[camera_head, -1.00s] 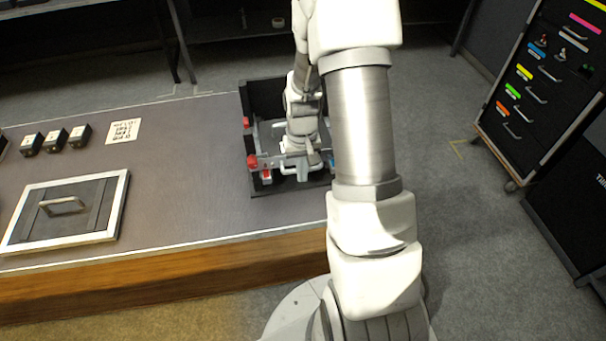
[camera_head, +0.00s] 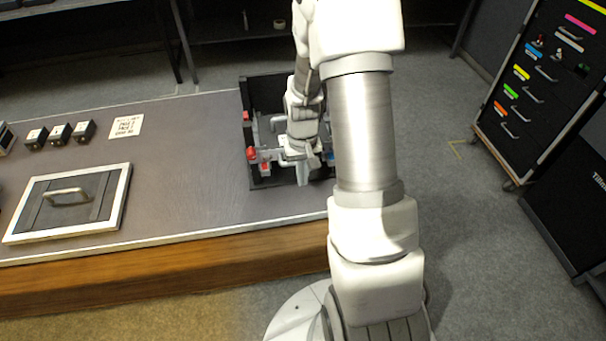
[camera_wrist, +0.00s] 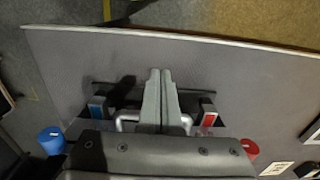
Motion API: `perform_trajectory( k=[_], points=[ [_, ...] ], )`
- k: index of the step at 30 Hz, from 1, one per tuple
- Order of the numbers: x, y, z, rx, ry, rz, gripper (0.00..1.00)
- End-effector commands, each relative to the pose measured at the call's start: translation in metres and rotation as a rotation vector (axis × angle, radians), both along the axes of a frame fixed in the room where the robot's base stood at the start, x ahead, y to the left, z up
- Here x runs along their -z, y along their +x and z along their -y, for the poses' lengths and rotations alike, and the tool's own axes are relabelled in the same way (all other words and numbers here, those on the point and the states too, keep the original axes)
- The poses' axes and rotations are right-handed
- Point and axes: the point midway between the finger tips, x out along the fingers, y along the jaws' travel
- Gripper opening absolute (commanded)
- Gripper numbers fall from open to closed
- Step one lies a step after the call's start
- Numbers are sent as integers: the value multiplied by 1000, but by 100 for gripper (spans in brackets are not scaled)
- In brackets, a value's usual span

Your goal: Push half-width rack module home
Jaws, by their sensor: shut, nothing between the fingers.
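The dark rack frame (camera_head: 259,92) stands on the bench, with red knobs (camera_head: 251,153) on its left side. The module inside it is mostly hidden by my arm. In the wrist view, parts of a silver handle (camera_wrist: 126,121) show on both sides of my fingers. A blue-marked latch (camera_wrist: 97,109) is at left and a red-marked latch (camera_wrist: 208,116) at right. My gripper (camera_wrist: 161,74) is shut and empty, its fingers over the middle of the handle. In the head view my gripper (camera_head: 303,182) is at the rack's front. I cannot tell whether it touches the module.
A framed panel with a handle (camera_head: 115,212), small dark blocks (camera_head: 60,135) and a printed card (camera_head: 126,126) lie on the bench to the left. The bench's front edge is close to the rack. A drawer cabinet (camera_head: 548,75) stands at right.

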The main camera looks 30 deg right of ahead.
Motion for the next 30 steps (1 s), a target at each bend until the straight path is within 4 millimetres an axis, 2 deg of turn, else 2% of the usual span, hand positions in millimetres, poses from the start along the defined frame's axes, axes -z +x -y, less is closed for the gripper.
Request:
perform_trajectory(
  k=[1,6,13,18,26,30],
  points=[
    [-14,2,1,0,-2,7,0],
    [-51,1,0,0,-2,6,0],
    [-88,0,0,-1,-1,2,0],
    [-99,0,0,-1,0,0,0],
    [-100,0,0,-1,0,-1,0],
    [-100,1,-1,-14,0,-1,22]
  ],
)
